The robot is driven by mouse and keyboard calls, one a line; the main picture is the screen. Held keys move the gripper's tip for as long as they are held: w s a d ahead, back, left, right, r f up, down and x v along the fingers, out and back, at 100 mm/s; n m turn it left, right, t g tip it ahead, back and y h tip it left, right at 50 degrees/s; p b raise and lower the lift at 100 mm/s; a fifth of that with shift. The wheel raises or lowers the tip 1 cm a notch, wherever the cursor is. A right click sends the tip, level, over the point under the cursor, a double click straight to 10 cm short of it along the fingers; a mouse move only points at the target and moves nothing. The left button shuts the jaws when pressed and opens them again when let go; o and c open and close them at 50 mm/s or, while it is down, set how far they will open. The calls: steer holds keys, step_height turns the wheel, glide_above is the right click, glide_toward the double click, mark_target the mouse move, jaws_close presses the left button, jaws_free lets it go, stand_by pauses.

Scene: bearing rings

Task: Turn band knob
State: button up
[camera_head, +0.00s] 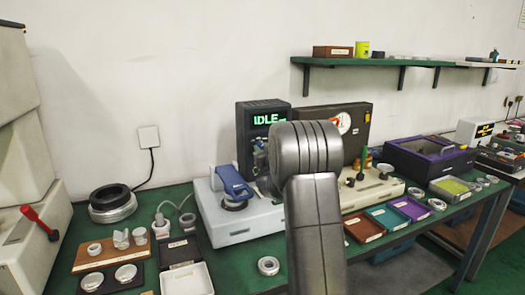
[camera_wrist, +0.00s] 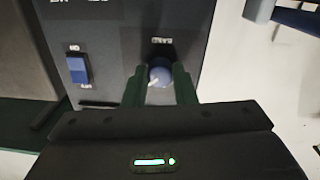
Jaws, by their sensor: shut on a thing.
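The white line points down and left in this view. In the head view the dark box with a green IDLE display (camera_head: 263,118) stands at the back of the bench. My arm hides most of its lower front and the gripper there.
A blue switch (camera_wrist: 78,68) sits left of the knob on the same panel. In the head view a pale device with a blue handle (camera_head: 240,222) stands before the box. A brown box with a dial (camera_head: 362,112) stands right of it. Small trays (camera_head: 365,230) lie at front right.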

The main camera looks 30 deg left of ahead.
steer(key=shift+f+b, duration=0.15)
steer(key=shift+b, duration=0.15)
steer(key=shift+d+n+b, duration=0.1)
steer(key=shift+n+b, duration=4.7)
steer(key=o, duration=1)
